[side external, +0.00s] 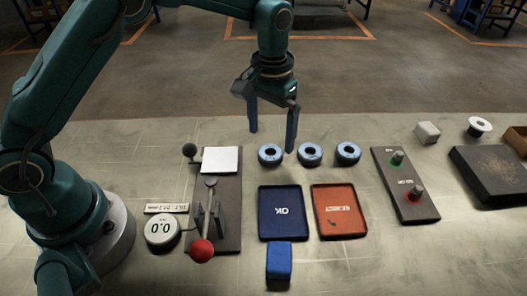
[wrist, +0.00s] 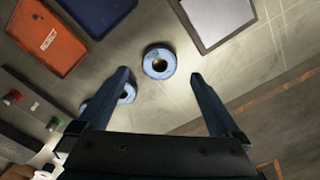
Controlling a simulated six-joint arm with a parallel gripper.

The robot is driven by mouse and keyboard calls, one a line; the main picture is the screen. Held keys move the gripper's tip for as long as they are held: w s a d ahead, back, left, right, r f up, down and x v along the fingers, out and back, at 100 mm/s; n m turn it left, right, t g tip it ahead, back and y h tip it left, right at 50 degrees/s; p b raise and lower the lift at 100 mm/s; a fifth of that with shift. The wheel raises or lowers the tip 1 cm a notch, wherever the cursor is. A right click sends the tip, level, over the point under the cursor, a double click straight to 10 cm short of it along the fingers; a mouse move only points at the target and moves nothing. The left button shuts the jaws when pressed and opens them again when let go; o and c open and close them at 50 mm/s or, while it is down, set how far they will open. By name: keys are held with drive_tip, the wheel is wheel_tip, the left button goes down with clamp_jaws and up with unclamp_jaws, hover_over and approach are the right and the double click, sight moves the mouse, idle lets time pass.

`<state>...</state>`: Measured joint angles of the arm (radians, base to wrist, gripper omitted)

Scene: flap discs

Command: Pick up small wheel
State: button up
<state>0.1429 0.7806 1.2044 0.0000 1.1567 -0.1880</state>
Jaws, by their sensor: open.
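Three blue ring-shaped wheels lie flat in a row on the table: the left wheel (side external: 270,162), the middle wheel (side external: 310,163) and the right wheel (side external: 348,162). They look alike in size. My gripper (side external: 271,138) is open and empty, pointing down above the left wheel, with its fingers spread. In the wrist view, one wheel (wrist: 171,67) lies between and just beyond the fingertips of my gripper (wrist: 160,73), with nothing touching it. The other two wheels (wrist: 98,108) are partly hidden behind the left finger there.
A blue OK tray (side external: 262,212) and an orange reject tray (side external: 349,222) lie in front of the wheels. A lever fixture (side external: 229,233) with a white plate (side external: 220,160) stands left. A button panel (side external: 382,172) and a dark box (side external: 480,170) are right. A blue block (side external: 279,261) is near the front.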

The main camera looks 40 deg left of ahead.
sight(270, 148)
drive_tip(key=shift+f, duration=2.3)
drive_tip(key=c, duration=1.4)
